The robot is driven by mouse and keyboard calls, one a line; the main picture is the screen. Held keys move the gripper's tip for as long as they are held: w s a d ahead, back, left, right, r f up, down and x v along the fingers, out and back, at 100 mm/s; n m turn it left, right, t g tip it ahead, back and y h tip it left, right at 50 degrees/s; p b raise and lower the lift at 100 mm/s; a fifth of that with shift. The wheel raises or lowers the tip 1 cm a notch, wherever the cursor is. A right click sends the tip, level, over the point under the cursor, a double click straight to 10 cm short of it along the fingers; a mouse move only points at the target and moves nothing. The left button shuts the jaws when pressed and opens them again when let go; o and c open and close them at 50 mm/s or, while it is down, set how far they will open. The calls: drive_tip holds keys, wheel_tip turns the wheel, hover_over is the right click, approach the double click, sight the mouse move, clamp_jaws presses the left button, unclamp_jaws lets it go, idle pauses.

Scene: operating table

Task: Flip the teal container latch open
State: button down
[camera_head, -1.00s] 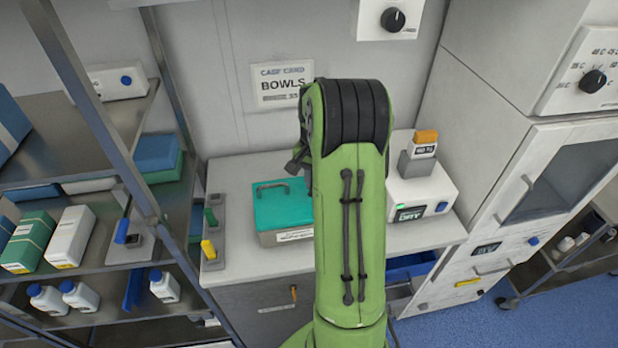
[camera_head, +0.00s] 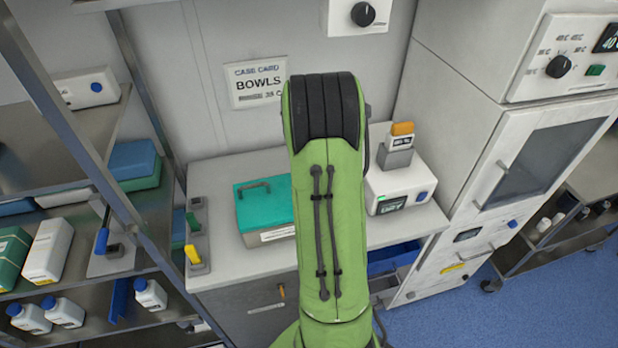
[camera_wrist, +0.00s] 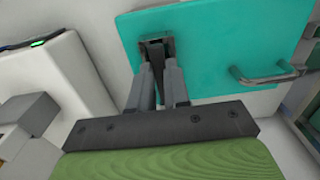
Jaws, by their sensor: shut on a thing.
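The teal container (camera_head: 263,207) stands on the white counter with a dark handle on its teal lid. Its right part is hidden behind my green arm in the head view. In the wrist view the teal lid (camera_wrist: 215,45) fills the upper middle, with a metal handle (camera_wrist: 270,76) at the right. A dark grey latch (camera_wrist: 153,41) sits at the lid's edge. My gripper (camera_wrist: 160,65) has its fingers close together on the latch, shut on it. The fingers partly cover the latch, so its exact angle is hard to tell. The gripper is hidden in the head view.
A white device (camera_head: 402,190) stands on the counter right of my arm, and its side shows near the gripper in the wrist view. A grey block with yellow and green levers (camera_head: 196,235) lies left of the container. A blue drawer (camera_head: 393,257) below is partly open.

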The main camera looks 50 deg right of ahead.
idle(0.4)
drive_tip(key=c, duration=1.1)
unclamp_jaws()
wheel_tip(320, 180, up, 16)
drive_tip(key=shift+f+p, duration=0.1)
drive_tip(key=shift+p, duration=1.1)
